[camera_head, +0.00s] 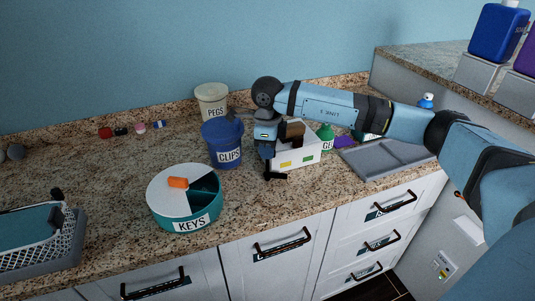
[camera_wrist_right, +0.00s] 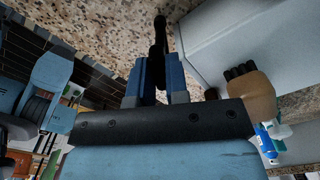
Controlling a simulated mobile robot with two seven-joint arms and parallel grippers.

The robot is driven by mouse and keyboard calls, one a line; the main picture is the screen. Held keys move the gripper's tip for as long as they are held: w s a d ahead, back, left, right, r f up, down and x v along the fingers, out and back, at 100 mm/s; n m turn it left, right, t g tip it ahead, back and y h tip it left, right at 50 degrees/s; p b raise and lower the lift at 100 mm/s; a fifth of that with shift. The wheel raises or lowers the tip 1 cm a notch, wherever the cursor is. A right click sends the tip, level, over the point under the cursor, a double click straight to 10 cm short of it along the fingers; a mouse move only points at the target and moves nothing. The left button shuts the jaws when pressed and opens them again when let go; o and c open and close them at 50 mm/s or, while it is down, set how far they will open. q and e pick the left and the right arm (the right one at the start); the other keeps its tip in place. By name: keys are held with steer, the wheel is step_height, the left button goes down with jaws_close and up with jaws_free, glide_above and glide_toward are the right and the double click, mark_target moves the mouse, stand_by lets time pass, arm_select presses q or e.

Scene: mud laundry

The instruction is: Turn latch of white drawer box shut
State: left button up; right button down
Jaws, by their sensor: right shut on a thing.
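The white drawer box (camera_head: 313,155) stands on the granite counter, with small coloured labels on its front. It also shows in the wrist view (camera_wrist_right: 225,35) at the upper right. My right gripper (camera_head: 267,157) points down at the box's left end and partly hides it. In the wrist view its fingers (camera_wrist_right: 165,82) are shut on a black piece, seemingly the latch (camera_wrist_right: 158,40), just beside the box wall. The black piece also shows below the fingers in the head view (camera_head: 276,176). Whether the latch is fully turned cannot be told. My left gripper is not in view.
A blue CLIPS tub (camera_head: 222,150) and a cream PEGS tub (camera_head: 211,100) stand close left of my gripper. A round KEYS container (camera_head: 186,210) is in front. A brown object (camera_head: 291,131) sits on the box. A grey tray (camera_head: 395,158) lies right.

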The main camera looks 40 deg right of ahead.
steer(key=n+b, duration=0.1)
steer(key=n, duration=0.3)
steer(key=shift+b, duration=0.4)
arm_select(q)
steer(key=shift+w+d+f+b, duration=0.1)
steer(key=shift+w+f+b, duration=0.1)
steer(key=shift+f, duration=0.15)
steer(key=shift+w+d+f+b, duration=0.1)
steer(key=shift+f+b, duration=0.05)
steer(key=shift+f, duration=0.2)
arm_select(e)
steer(key=shift+n, duration=0.9)
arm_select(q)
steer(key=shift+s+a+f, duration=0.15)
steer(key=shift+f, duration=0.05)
arm_select(e)
steer(key=shift+r, duration=0.1)
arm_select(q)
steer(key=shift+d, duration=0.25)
arm_select(e)
steer(key=c, duration=1.1)
jaws_free()
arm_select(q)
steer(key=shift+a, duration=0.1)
arm_select(e)
step_height(320, 180, up, 14)
steer(key=shift+f, duration=0.1)
